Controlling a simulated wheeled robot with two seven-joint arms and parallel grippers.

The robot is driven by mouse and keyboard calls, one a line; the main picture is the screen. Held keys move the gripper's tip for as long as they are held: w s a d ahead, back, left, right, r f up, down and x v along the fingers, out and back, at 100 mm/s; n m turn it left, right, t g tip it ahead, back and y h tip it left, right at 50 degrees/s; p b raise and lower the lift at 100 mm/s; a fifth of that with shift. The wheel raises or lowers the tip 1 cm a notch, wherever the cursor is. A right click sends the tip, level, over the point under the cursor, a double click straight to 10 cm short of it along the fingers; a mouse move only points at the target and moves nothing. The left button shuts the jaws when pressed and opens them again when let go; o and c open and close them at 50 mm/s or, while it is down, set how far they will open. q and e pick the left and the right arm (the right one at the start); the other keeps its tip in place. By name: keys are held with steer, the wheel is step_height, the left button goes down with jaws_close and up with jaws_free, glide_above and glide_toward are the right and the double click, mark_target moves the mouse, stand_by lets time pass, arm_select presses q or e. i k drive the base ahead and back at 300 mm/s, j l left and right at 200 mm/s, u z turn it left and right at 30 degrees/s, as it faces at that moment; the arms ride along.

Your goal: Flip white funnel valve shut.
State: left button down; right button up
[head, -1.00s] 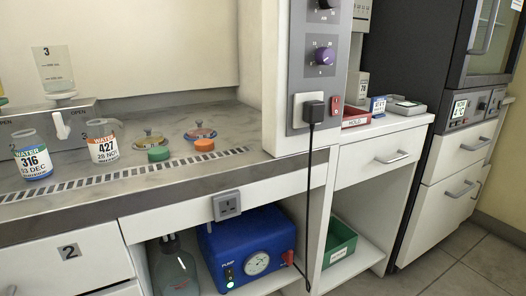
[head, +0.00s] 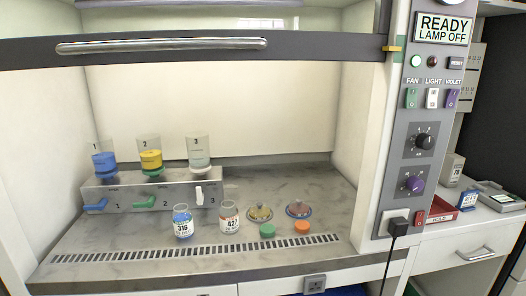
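The white funnel (head: 199,154), labelled 3, stands at the right end of a grey manifold (head: 153,186) inside the hood. Its white valve handle (head: 199,195) hangs down the manifold's front face, close to vertical. The blue valve handle (head: 96,206) below the blue funnel (head: 103,160) and the green valve handle (head: 144,202) below the yellow funnel (head: 150,158) both lie sideways. Neither of my grippers is in view.
A blue-capped bottle 316 (head: 183,224) and bottle 427 (head: 229,218) stand before the manifold. Two dishes (head: 260,213) and green (head: 267,230) and orange caps (head: 302,227) are to their right. The raised sash (head: 200,46) crosses above. A control panel (head: 430,120) stands at right.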

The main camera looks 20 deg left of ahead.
mark_target(199, 195)
steer(key=u, duration=1.15)
